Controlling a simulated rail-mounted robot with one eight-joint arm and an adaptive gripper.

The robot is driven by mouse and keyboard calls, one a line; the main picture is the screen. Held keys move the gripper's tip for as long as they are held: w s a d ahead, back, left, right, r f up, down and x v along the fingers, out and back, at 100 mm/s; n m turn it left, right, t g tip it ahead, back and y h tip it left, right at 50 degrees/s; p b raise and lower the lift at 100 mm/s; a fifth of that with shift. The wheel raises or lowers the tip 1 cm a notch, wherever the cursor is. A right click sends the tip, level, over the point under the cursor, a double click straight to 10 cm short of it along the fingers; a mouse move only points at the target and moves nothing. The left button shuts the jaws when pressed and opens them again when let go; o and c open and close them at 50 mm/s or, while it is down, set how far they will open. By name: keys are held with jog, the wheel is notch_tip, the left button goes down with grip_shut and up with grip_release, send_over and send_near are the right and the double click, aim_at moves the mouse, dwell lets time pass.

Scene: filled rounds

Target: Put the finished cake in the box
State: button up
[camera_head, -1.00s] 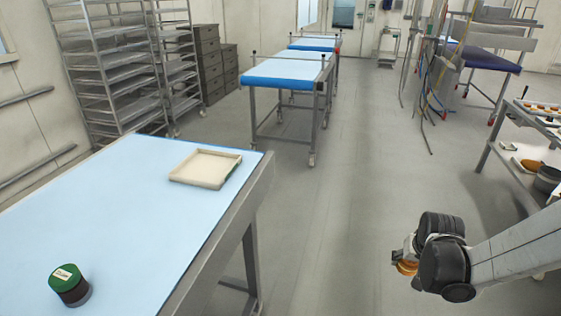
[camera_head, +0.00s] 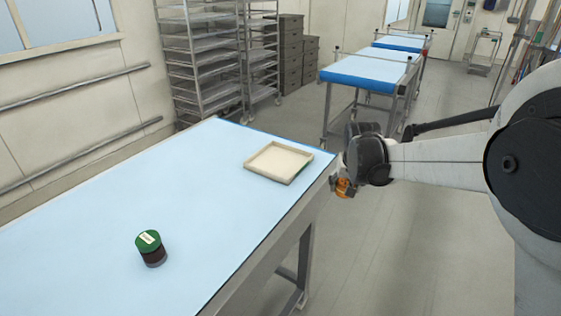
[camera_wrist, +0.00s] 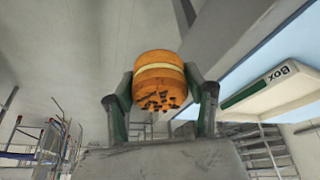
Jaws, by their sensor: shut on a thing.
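My gripper (camera_wrist: 160,98) is shut on the cake (camera_wrist: 159,76), an orange round with a pale middle layer and dark bits on one face. In the head view the cake (camera_head: 343,188) hangs under my wrist, just off the right edge of the blue-topped table. The fingers are mostly hidden there. The box (camera_head: 279,162) is a shallow, open cream tray on the table's far right part, left of my gripper. It looks empty. In the wrist view the box (camera_wrist: 270,88) shows at the right with the label "Box".
A dark jar with a green lid (camera_head: 150,247) stands on the near part of the table (camera_head: 90,220). The tabletop between jar and box is clear. Tray racks (camera_head: 200,65) and another blue-topped table (camera_head: 365,75) stand behind.

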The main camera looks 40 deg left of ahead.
jog(key=s+a+r, duration=0.2)
jog(key=a, duration=0.2)
jog(key=s+a+r+n, duration=0.1)
jog(key=s+a+r, duration=0.1)
jog(key=a, duration=0.3)
jog(key=s+a+r+n+p, duration=0.1)
jog(key=s+a+r, duration=0.1)
jog(key=a, duration=0.3)
jog(key=shift+s+r+y, duration=0.1)
jog(key=shift+s+y, duration=0.2)
jog(key=shift+s, duration=0.05)
jog(key=s+a+r+n, duration=0.1)
jog(key=s+a+r, duration=0.4)
jog(key=s+a, duration=0.4)
jog(key=p, duration=0.3)
send_over(282, 171)
jog(key=shift+g, duration=0.4)
jog(key=f, duration=0.4)
jog(key=d+f, duration=0.1)
jog(key=f, duration=0.1)
jog(key=shift+s+f, duration=0.2)
jog(key=shift+s, duration=0.05)
jog(key=shift+y, duration=0.3)
jog(key=shift+f+p, duration=0.6)
jog(key=shift+f, duration=1.45)
jog(key=shift+f, duration=0.2)
jog(key=o, duration=0.5)
jog(key=shift+r, duration=0.1)
jog(key=shift+r, duration=0.15)
